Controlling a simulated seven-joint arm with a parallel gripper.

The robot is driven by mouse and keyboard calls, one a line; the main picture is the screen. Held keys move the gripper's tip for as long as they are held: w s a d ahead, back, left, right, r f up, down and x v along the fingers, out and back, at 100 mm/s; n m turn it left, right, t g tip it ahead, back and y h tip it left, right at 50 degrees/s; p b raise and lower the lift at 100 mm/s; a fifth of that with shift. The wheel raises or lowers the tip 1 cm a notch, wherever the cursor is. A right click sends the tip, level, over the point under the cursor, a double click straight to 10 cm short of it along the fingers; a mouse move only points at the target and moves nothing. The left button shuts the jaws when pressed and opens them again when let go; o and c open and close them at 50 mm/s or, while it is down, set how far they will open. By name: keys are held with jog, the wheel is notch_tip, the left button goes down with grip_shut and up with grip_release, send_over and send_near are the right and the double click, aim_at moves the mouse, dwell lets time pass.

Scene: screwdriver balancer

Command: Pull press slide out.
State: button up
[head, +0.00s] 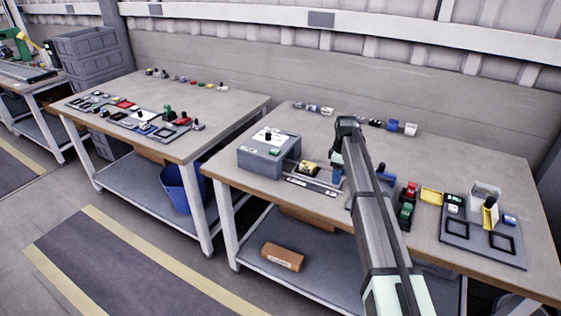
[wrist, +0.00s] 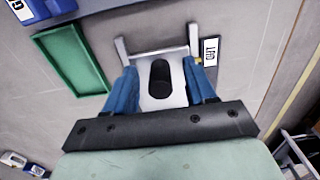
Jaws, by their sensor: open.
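In the wrist view, a pale plate with a dark oval knob (wrist: 160,78) lies between the two blue fingers of my gripper (wrist: 160,72). A pale bracket (wrist: 158,56) with two short upright ends runs across just beyond it. This looks like the press slide, though I cannot be sure. A small label (wrist: 211,51), apparently reading "OUT", is to its right. My gripper is open, with a finger on each side of the plate; I cannot tell whether they touch it. In the head view, my gripper (head: 338,174) points down over the right-hand table, and my arm hides what is behind it.
A grey box (head: 258,165) stands left of my gripper on the table (head: 300,130). A green tray (wrist: 72,55) lies left in the wrist view.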

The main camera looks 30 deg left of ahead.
jog(key=shift+r, duration=3.4)
